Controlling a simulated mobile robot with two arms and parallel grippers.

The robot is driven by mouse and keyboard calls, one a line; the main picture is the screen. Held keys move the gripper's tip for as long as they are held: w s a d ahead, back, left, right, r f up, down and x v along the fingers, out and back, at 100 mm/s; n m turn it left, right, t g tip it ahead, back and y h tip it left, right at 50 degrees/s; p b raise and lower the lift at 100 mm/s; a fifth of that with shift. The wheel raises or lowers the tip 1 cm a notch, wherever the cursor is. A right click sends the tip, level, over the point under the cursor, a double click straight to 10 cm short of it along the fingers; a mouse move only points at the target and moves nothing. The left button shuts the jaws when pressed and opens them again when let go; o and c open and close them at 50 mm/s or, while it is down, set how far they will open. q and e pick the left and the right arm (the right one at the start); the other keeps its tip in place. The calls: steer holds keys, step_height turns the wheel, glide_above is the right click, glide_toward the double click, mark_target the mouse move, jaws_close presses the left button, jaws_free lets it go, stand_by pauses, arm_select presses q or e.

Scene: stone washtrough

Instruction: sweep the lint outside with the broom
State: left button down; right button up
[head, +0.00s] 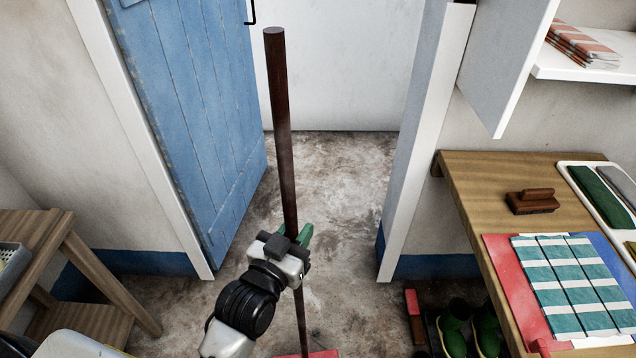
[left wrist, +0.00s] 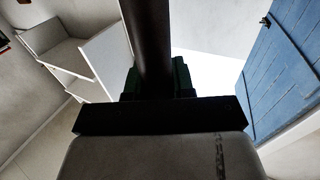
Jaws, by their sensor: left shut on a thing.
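The broom (head: 279,120) has a long dark brown handle that stands nearly upright in the middle of the head view. My left gripper (head: 294,240) is shut around the handle, below its middle. The handle runs on down to a red piece at the bottom edge, likely the broom head, mostly cut off. The left wrist view shows the handle (left wrist: 148,40) between the green fingers (left wrist: 156,82). I cannot make out any lint; the floor (head: 345,190) shows only mottled stains. My right gripper is not in view.
The blue door (head: 190,110) stands open, left of the doorway. A white post (head: 425,130) bounds its right side. A wooden bench (head: 475,185) with a brush (head: 532,201) and folded cloths (head: 568,280) is at right, green boots (head: 486,330) below. A wooden stand (head: 85,270) is at left.

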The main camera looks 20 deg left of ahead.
arm_select(q)
steer(key=w+d+r+m+h+p, duration=0.15)
steer(key=w+r, duration=0.25)
steer(key=w, duration=0.5)
step_height(320, 180, down, 8)
steer(key=b, duration=0.7)
steer(key=shift+w+f+g+h, duration=0.15)
steer(key=shift+f+g+h, duration=0.15)
steer(key=shift+h, duration=0.15)
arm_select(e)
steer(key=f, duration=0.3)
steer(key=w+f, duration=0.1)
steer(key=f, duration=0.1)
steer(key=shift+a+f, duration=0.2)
arm_select(q)
steer(key=shift+a+r, duration=0.1)
steer(key=shift+a, duration=0.05)
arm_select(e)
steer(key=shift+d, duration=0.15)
